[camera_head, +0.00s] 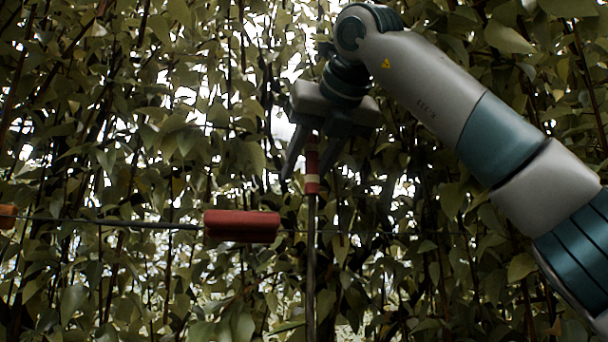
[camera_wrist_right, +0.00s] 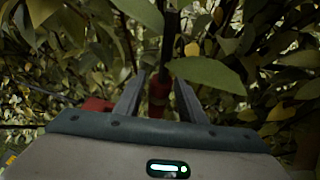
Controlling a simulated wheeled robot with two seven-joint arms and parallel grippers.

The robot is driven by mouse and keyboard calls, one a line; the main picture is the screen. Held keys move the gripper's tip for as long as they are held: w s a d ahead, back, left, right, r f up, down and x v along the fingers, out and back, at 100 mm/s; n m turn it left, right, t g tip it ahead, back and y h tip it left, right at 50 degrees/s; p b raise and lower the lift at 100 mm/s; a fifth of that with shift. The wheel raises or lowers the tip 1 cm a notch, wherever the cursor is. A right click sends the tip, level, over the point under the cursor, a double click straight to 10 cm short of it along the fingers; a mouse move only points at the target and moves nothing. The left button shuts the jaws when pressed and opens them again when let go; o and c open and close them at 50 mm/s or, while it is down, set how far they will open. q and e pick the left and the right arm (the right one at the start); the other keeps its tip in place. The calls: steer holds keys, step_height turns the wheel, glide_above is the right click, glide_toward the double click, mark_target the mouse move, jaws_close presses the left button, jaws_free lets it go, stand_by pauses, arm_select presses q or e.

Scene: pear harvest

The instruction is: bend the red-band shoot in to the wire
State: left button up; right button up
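The red-band shoot (camera_head: 311,255) is a thin, dark, upright stem with a red band split by a pale ring (camera_head: 312,180). The band also shows in the right wrist view (camera_wrist_right: 158,92). My right gripper (camera_head: 308,170) points down with its fingers apart, one on each side of the banded stem. In the wrist view the right gripper (camera_wrist_right: 158,92) shows gaps between the fingers and the band. The wire (camera_head: 120,222) runs level, lower than the gripper; its depth relative to the shoot is hard to tell. My left gripper is out of view.
A red block (camera_head: 242,226) sits on the wire, left of the shoot, and shows beside a finger in the wrist view (camera_wrist_right: 97,104). Dense leaves and stems fill the background; a leaf (camera_wrist_right: 207,75) partly covers the wrist view.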

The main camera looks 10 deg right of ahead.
steer(key=b+v, duration=0.3)
steer(key=v, duration=1.2)
steer(key=shift+s+r, duration=0.2)
